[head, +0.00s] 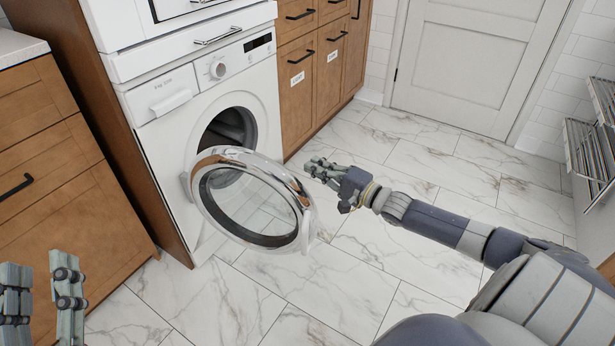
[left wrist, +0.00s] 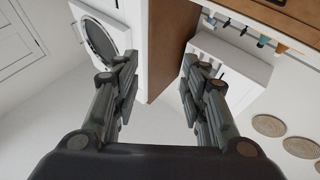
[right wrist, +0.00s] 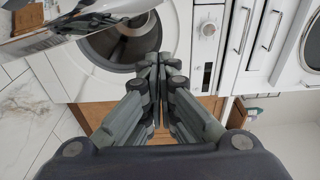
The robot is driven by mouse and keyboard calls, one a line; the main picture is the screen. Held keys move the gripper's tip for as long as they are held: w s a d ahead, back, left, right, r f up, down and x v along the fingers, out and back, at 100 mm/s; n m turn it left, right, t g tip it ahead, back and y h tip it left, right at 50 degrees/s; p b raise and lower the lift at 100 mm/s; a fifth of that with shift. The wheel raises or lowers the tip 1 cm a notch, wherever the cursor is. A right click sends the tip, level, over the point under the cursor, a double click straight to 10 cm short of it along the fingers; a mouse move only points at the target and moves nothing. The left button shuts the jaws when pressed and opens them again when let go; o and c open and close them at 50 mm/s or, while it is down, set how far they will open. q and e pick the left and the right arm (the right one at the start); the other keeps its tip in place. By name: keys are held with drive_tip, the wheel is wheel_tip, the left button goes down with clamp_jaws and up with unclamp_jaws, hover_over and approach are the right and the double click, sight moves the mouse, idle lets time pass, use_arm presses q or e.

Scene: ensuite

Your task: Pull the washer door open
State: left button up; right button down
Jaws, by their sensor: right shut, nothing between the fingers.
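The washer (head: 225,85) is a white front-loader under a second white appliance. Its round door (head: 252,198), with a chrome rim and glass centre, is swung wide open, and the dark drum opening (head: 229,130) shows behind it. My right gripper (head: 312,167) is shut and empty, just right of the door's free edge; whether it touches the rim I cannot tell. In the right wrist view its fingers (right wrist: 160,62) are together, with the drum opening beyond and the door rim (right wrist: 80,28) at upper left. My left gripper (head: 42,290) is open and empty at lower left, away from the washer.
Wooden cabinets (head: 50,170) flank the washer on the left, and more (head: 325,60) stand on its right. A white room door (head: 475,60) is at the back. A metal rack (head: 590,145) is at the right. The marble floor (head: 400,240) is clear.

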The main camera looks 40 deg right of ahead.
use_arm(q)
drive_tip(key=s+r+t, duration=0.1)
drive_tip(key=r, duration=0.1)
drive_tip(key=s+r+t, duration=0.1)
drive_tip(key=shift+s+r+t+h+b, duration=0.15)
drive_tip(key=shift+r+t+h+b, duration=0.15)
drive_tip(key=shift+r+b, duration=0.05)
use_arm(e)
drive_tip(key=a, duration=0.3)
drive_tip(key=shift+s+a, duration=0.35)
drive_tip(key=shift+s, duration=0.05)
